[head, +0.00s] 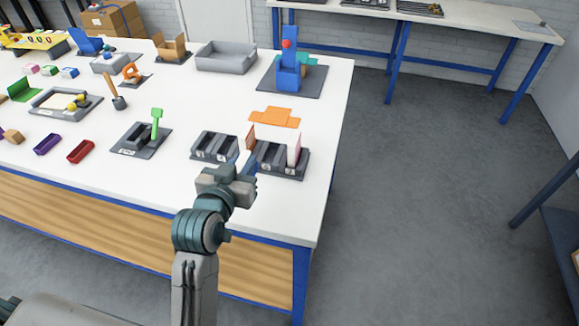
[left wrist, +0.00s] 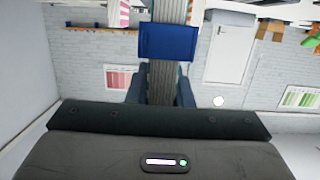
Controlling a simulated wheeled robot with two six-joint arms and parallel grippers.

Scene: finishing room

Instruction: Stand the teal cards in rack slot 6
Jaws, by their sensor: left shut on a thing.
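My left gripper (head: 247,168) is at the front of the right-hand rack (head: 285,170). In the left wrist view its fingers close around a narrow grey ribbed stack crossed by a blue band (left wrist: 167,42). No teal is clear on this stack, and in the head view the gripper mostly hides it. The right-hand rack is dark grey, with a brownish card (head: 250,136) standing at its left end and a pale pink card (head: 294,150) towards its right. A second grey rack (head: 213,147) stands to the left. Slot numbers are too small to read. My right gripper is out of view.
A flat orange piece (head: 275,117) lies behind the racks. A blue stand (head: 288,72) is at the back right, near a grey bin (head: 226,57). A green-handled fixture (head: 140,139) stands left of the racks. The table's right strip is clear.

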